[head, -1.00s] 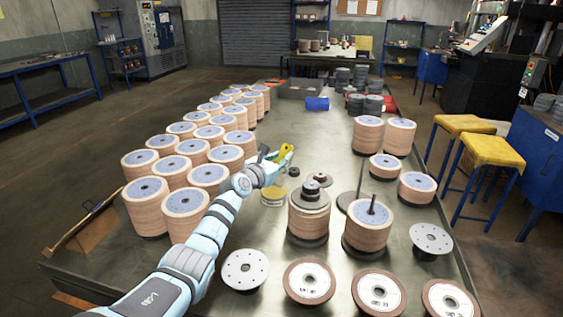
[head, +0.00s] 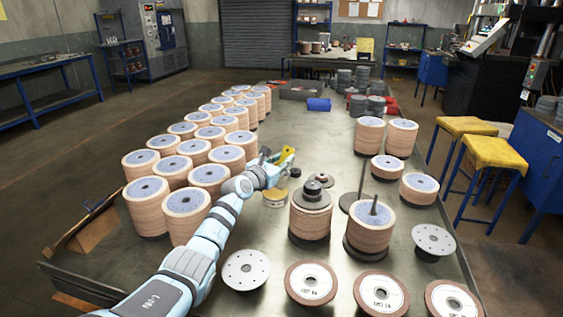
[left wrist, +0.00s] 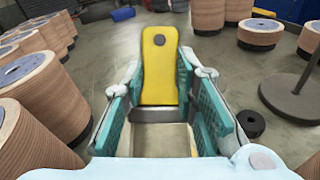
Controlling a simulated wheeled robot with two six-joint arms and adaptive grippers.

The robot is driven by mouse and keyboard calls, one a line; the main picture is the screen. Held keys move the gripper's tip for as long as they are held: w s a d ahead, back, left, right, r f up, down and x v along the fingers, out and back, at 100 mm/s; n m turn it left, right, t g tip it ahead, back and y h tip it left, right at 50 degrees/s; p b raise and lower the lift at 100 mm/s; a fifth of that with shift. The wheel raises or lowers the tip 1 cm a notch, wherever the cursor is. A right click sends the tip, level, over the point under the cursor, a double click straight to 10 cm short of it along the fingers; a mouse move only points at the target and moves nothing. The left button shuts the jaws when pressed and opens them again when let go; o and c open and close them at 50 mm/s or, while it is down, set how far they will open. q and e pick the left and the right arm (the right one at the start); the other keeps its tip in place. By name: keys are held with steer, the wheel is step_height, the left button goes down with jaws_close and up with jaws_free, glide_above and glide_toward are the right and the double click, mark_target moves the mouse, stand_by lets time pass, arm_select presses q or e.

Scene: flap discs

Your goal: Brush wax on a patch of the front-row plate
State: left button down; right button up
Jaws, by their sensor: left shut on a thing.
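My left gripper (head: 277,160) is shut on a yellow-handled tool, likely the brush (head: 287,156), above the middle of the table. The left wrist view shows the yellow handle (left wrist: 160,62) between the teal finger pads (left wrist: 160,88); its bristles cannot be made out. A squat yellowish tin (head: 275,198), perhaps the wax, stands just below the gripper in the head view. The front-row plates lie flat along the near edge: a pale holed plate (head: 245,269) and brown-rimmed plates with white centres (head: 311,283), (head: 381,293), (head: 453,300). My right gripper is out of view.
Tall stacks of discs (head: 184,212) crowd the table's left side. A stack with dark weights (head: 311,213) and a stack on a spindle (head: 370,230) stand between the gripper and the front row. A small black ring (left wrist: 251,123) lies right of the gripper.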

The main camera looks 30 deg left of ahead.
arm_select(q)
steer(key=shift+f+b, duration=0.45)
steer(key=shift+f, duration=0.15)
stand_by(0.3)
steer(key=shift+f, duration=0.1)
stand_by(0.8)
step_height(320, 180, up, 7)
steer(key=p, duration=0.7)
steer(key=shift+r+p, duration=0.2)
steer(key=shift+p, duration=0.15)
steer(key=shift+f, duration=0.1)
